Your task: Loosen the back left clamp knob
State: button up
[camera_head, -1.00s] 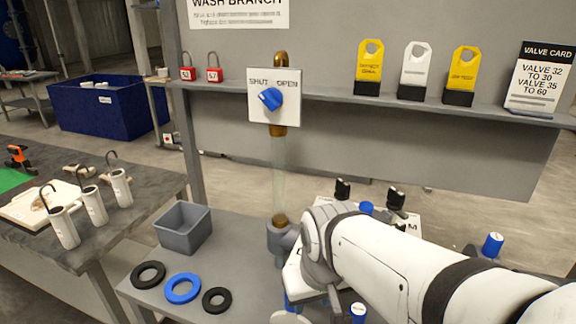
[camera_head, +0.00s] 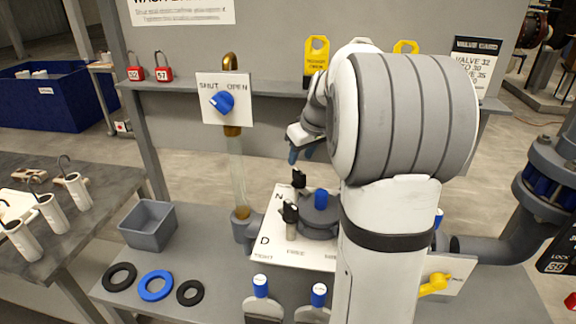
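My gripper (camera_head: 301,150) hangs at the left of my raised arm, above and behind the white lettered plate (camera_head: 270,248). Its dark blue fingertips point down, and I cannot tell how far apart they are. Two black upright knobs stand on the plate, a rear one (camera_head: 298,179) and a nearer one (camera_head: 290,212). A blue-capped post (camera_head: 320,199) stands by a dark grey round body. Two more blue-capped posts stand in front, left (camera_head: 261,286) and right (camera_head: 319,294). My gripper touches none of these. My arm hides much of the right side, and I cannot tell which is the back left clamp knob.
A panel marked SHUT and OPEN has a blue knob (camera_head: 221,102). A grey bin (camera_head: 148,226) and three rings, the middle one blue (camera_head: 155,285), lie on the left of the bench. A yellow handle (camera_head: 434,285) is right of my arm. A shelf with tags runs behind.

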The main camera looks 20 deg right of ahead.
aim_at(301, 182)
jog(key=x, duration=0.6)
jog(key=shift+w+f+p, duration=0.1)
jog(key=shift+f+p, duration=0.2)
jog(key=shift+p, duration=0.1)
